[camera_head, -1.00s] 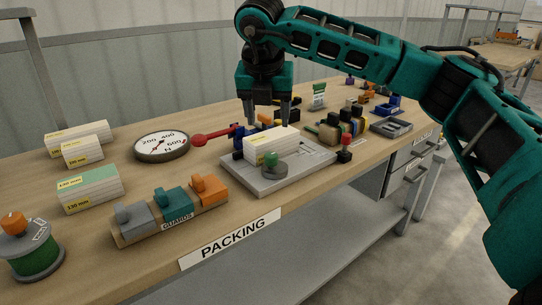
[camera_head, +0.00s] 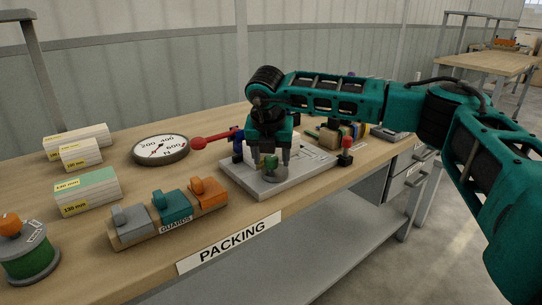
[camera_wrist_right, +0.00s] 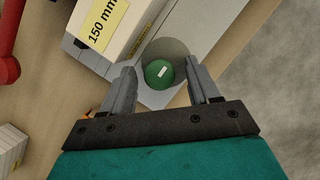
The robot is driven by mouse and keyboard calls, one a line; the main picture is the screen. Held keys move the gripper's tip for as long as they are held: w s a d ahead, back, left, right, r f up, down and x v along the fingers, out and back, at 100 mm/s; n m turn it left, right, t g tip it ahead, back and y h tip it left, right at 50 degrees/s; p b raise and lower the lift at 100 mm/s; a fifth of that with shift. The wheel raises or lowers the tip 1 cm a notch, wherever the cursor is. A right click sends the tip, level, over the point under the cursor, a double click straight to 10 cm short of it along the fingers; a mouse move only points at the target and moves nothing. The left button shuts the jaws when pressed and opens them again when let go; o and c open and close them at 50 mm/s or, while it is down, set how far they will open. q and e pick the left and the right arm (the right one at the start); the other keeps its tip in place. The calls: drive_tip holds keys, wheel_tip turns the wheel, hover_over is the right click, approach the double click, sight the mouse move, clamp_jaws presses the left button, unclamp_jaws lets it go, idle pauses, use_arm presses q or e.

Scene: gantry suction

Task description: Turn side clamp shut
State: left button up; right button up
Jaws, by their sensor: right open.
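A round grey piece with a green knob (camera_head: 270,161) sits at the front of the grey base plate (camera_head: 256,190). In the right wrist view, the green knob (camera_wrist_right: 158,74) carries a small white mark. My right gripper (camera_head: 271,164) is open, pointing down, with its fingers on either side of the knob. In the wrist view the fingers (camera_wrist_right: 161,70) show a gap to the knob on both sides. A white block marked 150 mm (camera_wrist_right: 108,27) lies on the plate beside the knob. My gripper mostly hides this block in the head view. My left gripper is not in view.
A red-handled lever (camera_head: 199,143) and a red-topped post (camera_head: 346,143) stand near the plate. A dial gauge (camera_head: 161,150), a guards rack (camera_head: 170,222) and marked blocks (camera_head: 88,190) are to the left. Bare tabletop lies between the rack and the plate.

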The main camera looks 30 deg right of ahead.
drive_tip(key=shift+c, duration=0.2)
drive_tip(key=c, duration=1)
